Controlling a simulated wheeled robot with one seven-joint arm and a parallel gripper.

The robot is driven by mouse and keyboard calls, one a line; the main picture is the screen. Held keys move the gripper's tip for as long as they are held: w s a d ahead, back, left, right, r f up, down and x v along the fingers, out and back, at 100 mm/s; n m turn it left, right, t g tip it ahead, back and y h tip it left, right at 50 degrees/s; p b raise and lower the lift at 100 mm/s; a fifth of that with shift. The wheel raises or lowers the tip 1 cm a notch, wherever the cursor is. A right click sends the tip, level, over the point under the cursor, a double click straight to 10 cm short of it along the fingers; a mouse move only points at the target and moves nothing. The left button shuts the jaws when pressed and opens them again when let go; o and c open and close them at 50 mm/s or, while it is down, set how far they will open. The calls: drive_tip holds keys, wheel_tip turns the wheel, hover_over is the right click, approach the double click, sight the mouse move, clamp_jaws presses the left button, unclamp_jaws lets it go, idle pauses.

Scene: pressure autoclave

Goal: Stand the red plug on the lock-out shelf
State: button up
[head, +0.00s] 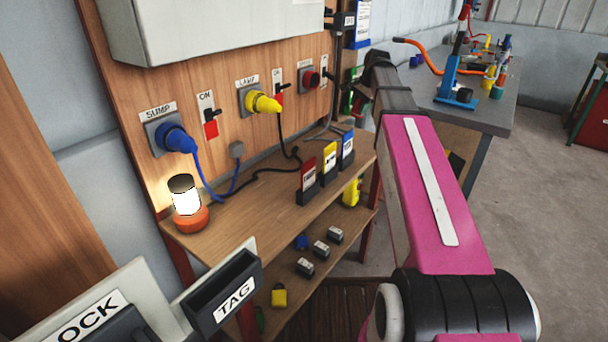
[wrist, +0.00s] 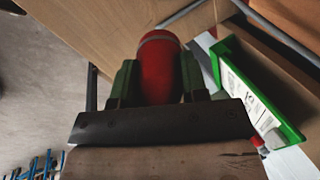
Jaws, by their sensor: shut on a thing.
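The red plug (wrist: 160,58) is between the two dark green fingers of my gripper (wrist: 158,80) in the wrist view. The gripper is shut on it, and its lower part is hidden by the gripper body. In the head view my pink arm reaches away to the back, and its far end is largely hidden. A wooden shelf (head: 240,215) runs below the panel, with a lower shelf under it. I cannot tell which is the lock-out shelf. The red socket (head: 309,78) on the panel has no plug in it.
A lit lamp (head: 186,200) and upright colored tags (head: 329,162) stand there. Small blocks (head: 321,249) and a yellow padlock (head: 279,296) lie lower. A green-framed sheet (wrist: 250,90) is beside the plug.

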drive_tip(key=s+n+g+h, duration=0.2)
drive_tip(key=s+n+g, duration=0.1)
drive_tip(key=s, duration=0.2)
drive_tip(key=shift+w+a+f, duration=0.1)
drive_tip(key=shift+w+f, duration=0.05)
drive_tip(key=shift+f, duration=4.7)
drive_tip(key=o, duration=1.2)
wheel_tip(320, 180, up, 12)
